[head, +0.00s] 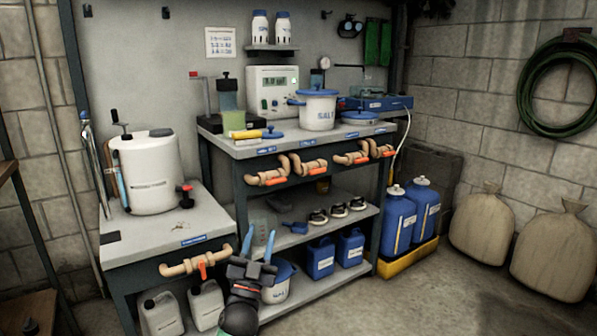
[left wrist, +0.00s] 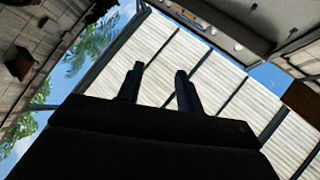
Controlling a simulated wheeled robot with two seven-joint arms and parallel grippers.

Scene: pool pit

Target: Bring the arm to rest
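My left gripper (head: 258,244) shows at the bottom of the head view, pointing up, with its two blue-tipped fingers apart and nothing between them. It is in front of the lower shelf, and it hides part of a white tub with a blue lid (head: 278,285). In the left wrist view the two dark fingers (left wrist: 160,88) stand apart against the slatted roof (left wrist: 160,55), with nothing between them. My right gripper is not in either view.
The low bench (head: 150,245) with a white tank (head: 145,178) is at the left. The taller workbench (head: 228,150) holds a white salt bucket (head: 316,112). Blue jugs (head: 397,225) stand in a yellow tray (head: 408,262). Sacks (head: 483,228) stand at the right. The floor at front right is clear.

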